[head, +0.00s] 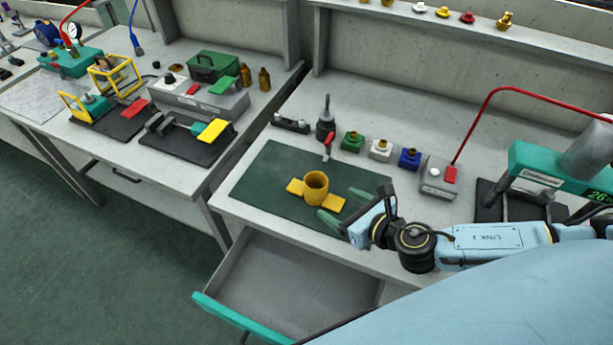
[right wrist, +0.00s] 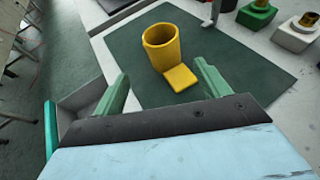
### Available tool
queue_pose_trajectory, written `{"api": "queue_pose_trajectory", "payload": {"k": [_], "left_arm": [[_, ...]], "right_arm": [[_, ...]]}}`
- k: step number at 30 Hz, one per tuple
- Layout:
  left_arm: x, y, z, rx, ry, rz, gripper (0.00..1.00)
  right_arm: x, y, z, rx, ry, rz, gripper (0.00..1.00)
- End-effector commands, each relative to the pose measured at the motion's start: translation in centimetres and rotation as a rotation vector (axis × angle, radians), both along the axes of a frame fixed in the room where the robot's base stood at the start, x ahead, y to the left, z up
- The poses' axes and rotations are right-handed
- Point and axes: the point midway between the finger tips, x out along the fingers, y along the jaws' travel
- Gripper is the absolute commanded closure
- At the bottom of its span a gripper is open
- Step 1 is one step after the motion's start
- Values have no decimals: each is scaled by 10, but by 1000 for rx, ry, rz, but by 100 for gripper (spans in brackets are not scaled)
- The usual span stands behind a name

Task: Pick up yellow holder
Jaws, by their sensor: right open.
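The yellow holder (head: 316,187) is an upright open cup with flat tabs on two sides. It stands on the dark green mat (head: 270,165) near the bench's front edge. It also shows in the right wrist view (right wrist: 162,47), ahead of and between my fingers, with one tab toward me. My right gripper (head: 345,208) is open and empty, to the right of the holder in the head view. Its two green fingertips (right wrist: 163,80) point toward the holder and appear apart from it. My left gripper is not in view.
Green (head: 353,141), white (head: 381,149) and blue (head: 410,157) blocks stand behind the mat. A grey box with a red cable (head: 438,177) and a teal machine (head: 560,165) are at the right. An open drawer (head: 290,275) juts out below the bench front.

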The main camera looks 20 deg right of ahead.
Motion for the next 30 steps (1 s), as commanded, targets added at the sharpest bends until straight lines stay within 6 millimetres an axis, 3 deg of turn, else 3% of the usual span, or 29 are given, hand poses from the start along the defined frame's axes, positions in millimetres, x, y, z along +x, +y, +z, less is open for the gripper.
{"api": "queue_pose_trajectory", "payload": {"k": [6, 11, 17, 22, 30], "left_arm": [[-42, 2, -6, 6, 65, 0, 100], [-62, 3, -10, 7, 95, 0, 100], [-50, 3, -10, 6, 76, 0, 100], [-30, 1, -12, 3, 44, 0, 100], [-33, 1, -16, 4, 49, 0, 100]], "right_arm": [[38, 10, -15, 4, -4, -2, 25], [60, 16, -25, 4, -2, -2, 25], [72, 18, -29, 5, -1, -3, 25], [97, 19, -36, 3, -3, -3, 25], [118, 23, -45, 4, 0, -3, 25]]}}
